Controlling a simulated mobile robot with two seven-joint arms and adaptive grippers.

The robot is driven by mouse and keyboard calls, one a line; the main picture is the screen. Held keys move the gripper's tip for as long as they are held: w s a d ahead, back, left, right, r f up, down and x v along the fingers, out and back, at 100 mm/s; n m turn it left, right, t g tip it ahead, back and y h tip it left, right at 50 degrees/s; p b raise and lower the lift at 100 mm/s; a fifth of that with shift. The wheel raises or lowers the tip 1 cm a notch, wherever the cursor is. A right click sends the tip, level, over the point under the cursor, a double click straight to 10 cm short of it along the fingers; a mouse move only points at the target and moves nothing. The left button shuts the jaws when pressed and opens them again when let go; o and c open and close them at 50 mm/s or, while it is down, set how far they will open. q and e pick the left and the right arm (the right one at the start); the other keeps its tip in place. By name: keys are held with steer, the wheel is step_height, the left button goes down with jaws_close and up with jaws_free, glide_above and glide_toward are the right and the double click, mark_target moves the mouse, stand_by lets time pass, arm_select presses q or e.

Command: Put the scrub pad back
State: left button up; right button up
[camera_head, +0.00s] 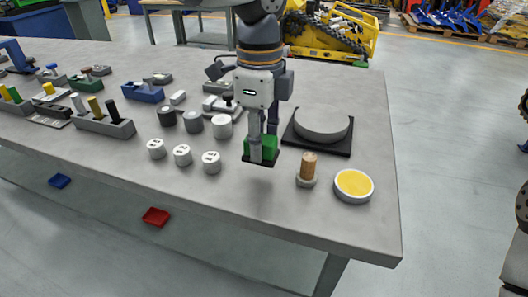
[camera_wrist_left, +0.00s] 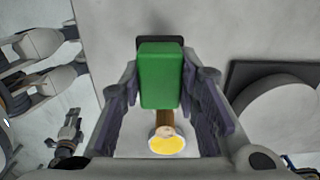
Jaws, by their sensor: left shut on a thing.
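The scrub pad looks to be the green block (camera_head: 266,143) with a dark base (camera_head: 258,162), near the middle of the table. My left gripper (camera_head: 263,150) reaches down from above and is shut on the green block, one finger on each side. In the left wrist view the green block (camera_wrist_left: 160,78) sits between the two fingers (camera_wrist_left: 160,90), with a dark edge (camera_wrist_left: 160,41) showing behind it. I cannot tell whether its base touches the table. My right gripper is not in view.
A black plate with a grey curved piece (camera_head: 323,132) lies just right of the gripper. A wooden-topped peg (camera_head: 307,168) and a round dish with a yellow top (camera_head: 353,185) stand in front right. Several white cylinders (camera_head: 183,156) stand left. The front table edge is clear.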

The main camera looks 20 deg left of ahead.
mark_target(262, 136)
arm_select(q)
steer(key=f, duration=0.3)
steer(key=shift+w+f, duration=0.3)
steer(key=shift+w, duration=0.05)
steer(key=shift+f, duration=0.1)
steer(key=o, duration=1.1)
step_height(262, 136, up, 12)
steer(key=shift+r, duration=0.15)
